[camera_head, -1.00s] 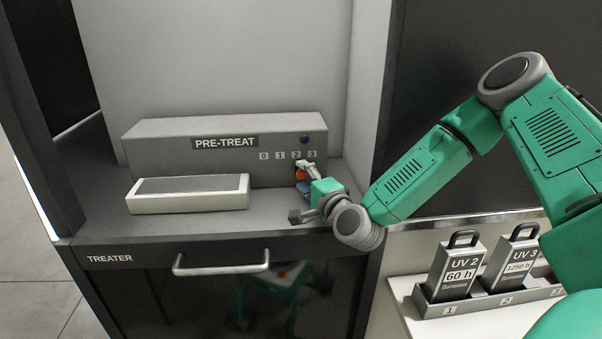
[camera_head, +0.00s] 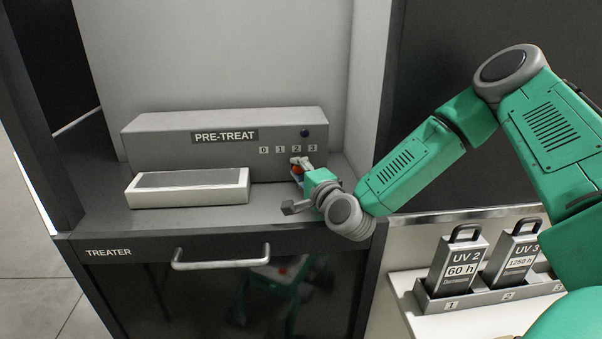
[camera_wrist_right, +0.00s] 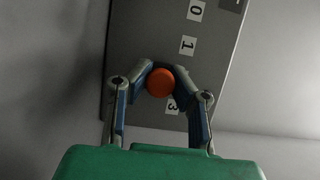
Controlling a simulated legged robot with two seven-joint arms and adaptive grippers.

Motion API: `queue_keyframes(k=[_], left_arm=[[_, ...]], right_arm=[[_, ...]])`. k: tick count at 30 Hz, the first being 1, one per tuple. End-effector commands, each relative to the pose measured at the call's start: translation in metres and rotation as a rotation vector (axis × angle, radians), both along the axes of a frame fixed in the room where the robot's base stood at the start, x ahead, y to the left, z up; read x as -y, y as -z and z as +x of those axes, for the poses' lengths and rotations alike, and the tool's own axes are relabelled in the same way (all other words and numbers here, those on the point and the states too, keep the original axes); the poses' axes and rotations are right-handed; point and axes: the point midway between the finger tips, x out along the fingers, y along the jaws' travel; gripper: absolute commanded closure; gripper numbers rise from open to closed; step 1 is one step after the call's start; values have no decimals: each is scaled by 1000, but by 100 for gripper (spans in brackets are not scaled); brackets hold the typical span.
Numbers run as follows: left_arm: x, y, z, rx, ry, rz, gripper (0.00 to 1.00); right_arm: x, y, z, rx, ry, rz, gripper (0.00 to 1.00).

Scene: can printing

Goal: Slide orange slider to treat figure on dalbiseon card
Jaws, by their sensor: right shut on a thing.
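The orange slider (camera_head: 297,169) is a round knob on the front of the grey PRE-TREAT unit (camera_head: 155,148), below the row of figures 0 to 3. In the head view it sits roughly under the 2. My right gripper (camera_head: 298,166) is shut on it. In the right wrist view the orange knob (camera_wrist_right: 160,82) is between the two fingertips, between the labels 1 (camera_wrist_right: 187,45) and 3 (camera_wrist_right: 172,105); the label 2 is hidden there. No dalbiseon card shows. My left gripper is not in view.
A white-framed tray (camera_head: 160,198) with a grey top lies in front of the unit, left of my gripper. The TREATER cabinet has a handle (camera_head: 220,265) below. At right, the UV 2 (camera_head: 457,267) and UV 3 (camera_head: 512,255) cartridges stand in a rack.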

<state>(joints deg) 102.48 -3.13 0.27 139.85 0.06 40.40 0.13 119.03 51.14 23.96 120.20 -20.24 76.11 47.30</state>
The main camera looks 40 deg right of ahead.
Motion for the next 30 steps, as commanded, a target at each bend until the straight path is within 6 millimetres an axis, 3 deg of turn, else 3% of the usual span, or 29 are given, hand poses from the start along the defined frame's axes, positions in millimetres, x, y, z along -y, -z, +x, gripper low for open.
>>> queue_keyframes(k=[5,6,8,20,23,30], left_arm=[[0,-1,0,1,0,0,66],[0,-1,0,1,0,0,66],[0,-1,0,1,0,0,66],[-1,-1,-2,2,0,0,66],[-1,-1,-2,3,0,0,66],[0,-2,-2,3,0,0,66]], right_arm=[[0,5,-2,-13,-1,0,100],[0,5,-2,-14,-1,0,77],[0,5,-2,-14,-1,0,58],[0,2,-6,-8,0,1,58],[-2,3,-19,-9,0,2,58],[-9,4,-70,-10,0,5,58]])
